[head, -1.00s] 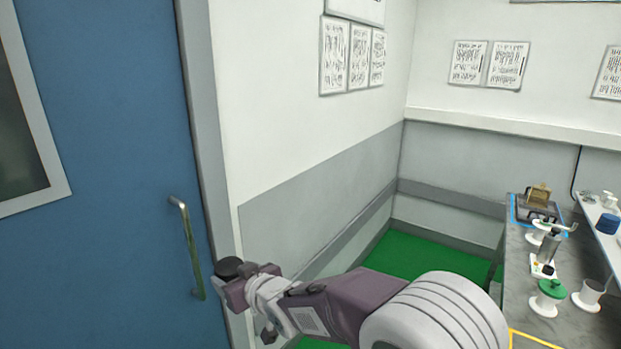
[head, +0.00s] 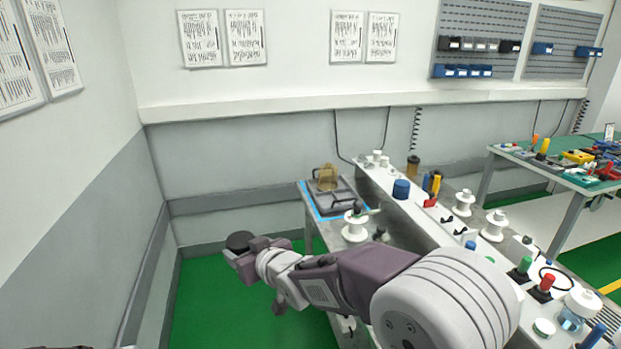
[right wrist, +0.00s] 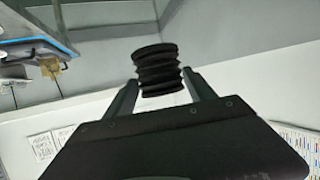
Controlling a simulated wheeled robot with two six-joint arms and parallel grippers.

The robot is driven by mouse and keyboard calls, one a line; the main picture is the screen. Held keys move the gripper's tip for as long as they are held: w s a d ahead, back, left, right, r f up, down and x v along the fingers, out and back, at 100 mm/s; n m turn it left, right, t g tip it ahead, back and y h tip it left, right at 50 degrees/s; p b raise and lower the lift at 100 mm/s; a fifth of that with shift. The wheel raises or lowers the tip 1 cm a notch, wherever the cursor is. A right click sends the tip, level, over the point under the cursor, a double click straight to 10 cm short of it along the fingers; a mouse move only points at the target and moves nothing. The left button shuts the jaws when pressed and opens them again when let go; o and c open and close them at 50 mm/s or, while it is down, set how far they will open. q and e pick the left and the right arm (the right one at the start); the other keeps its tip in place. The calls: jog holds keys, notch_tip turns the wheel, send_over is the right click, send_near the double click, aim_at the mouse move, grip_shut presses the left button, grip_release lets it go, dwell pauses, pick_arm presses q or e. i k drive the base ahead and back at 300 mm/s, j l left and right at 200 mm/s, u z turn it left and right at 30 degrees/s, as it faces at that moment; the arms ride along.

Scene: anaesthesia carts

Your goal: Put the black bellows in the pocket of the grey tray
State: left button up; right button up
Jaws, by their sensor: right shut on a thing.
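The black bellows (head: 240,240) is held upright at the tip of my right gripper (head: 238,252), above the green floor and left of the bench. In the right wrist view the ribbed bellows (right wrist: 158,70) sits between the two fingers of my right gripper (right wrist: 160,88), which is shut on it. The grey tray (head: 350,203) lies inside a blue outline at the bench's far left end, to the right of and apart from the bellows. Its pocket cannot be made out clearly. My left gripper is not in view.
A brownish translucent part (head: 327,178) stands at the tray's back. A white spool (head: 355,228) is near its front. A raised white shelf (head: 405,208) with several small parts runs along the bench. Open green floor (head: 205,300) lies to the left.

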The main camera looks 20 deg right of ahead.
aim_at(328, 203)
jog(key=i, duration=1.7)
jog(key=i+j+z, duration=0.15)
jog(key=i+z, duration=0.15)
jog(key=z, duration=0.15)
jog(key=i+j+z, duration=0.25)
jog(key=z, duration=0.25)
jog(key=i+j+z, duration=0.2)
jog(key=j+z, duration=0.45)
jog(key=z, duration=0.15)
jog(key=j+z, duration=0.4)
jog(key=z, duration=0.25)
jog(key=i+j, duration=0.05)
